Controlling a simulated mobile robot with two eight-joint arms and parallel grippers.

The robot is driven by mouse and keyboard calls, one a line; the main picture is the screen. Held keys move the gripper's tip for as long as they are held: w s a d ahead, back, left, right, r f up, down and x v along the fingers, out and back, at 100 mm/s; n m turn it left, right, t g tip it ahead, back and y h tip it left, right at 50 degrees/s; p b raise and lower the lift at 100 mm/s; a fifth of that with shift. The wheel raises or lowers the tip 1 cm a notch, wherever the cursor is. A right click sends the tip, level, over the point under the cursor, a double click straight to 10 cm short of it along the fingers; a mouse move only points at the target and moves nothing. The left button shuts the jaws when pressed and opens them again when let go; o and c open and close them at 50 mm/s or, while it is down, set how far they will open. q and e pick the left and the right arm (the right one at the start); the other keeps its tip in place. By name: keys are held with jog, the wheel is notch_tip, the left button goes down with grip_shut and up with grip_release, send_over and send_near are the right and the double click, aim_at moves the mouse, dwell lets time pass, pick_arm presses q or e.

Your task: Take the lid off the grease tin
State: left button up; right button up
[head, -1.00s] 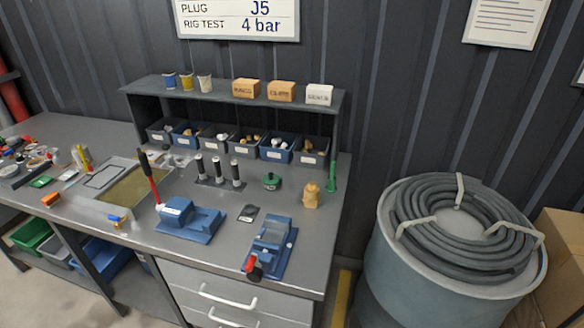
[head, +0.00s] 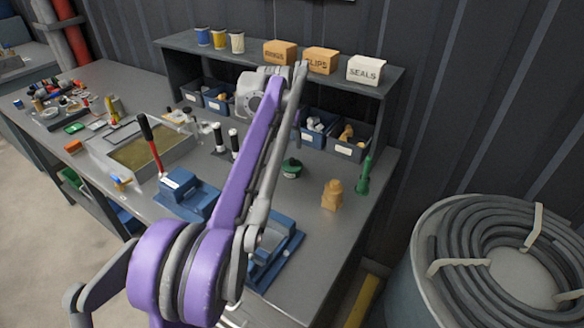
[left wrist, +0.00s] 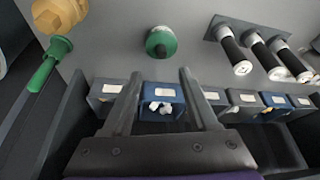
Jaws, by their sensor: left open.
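A small round green tin (head: 291,168) with a darker knob on top, which I take for the grease tin, stands upright on the bench in front of the bins. It also shows in the left wrist view (left wrist: 161,42), seen from above, with its lid on. My left gripper (left wrist: 161,76) is open and empty. In the left wrist view its fingers lie over the bins, apart from the tin. In the head view my purple and grey left arm reaches up across the bench, left of the tin, and the fingers cannot be made out. My right gripper is not in view.
A tan fitting (head: 332,195) and a green nozzle-like piece (head: 364,176) stand right of the tin. Black-handled tools (head: 233,141) stand to its left. The shelf (head: 385,78) with boxes overhangs the bins (head: 346,143). Blue fixtures sit toward the front edge.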

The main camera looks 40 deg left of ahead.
aim_at(292, 160)
pick_arm(q)
jog(key=x, duration=0.5)
jog(key=b+x, duration=0.1)
jog(key=x, duration=0.5)
jog(key=shift+a+r, duration=0.1)
jog(key=shift+a, duration=0.1)
grip_shut()
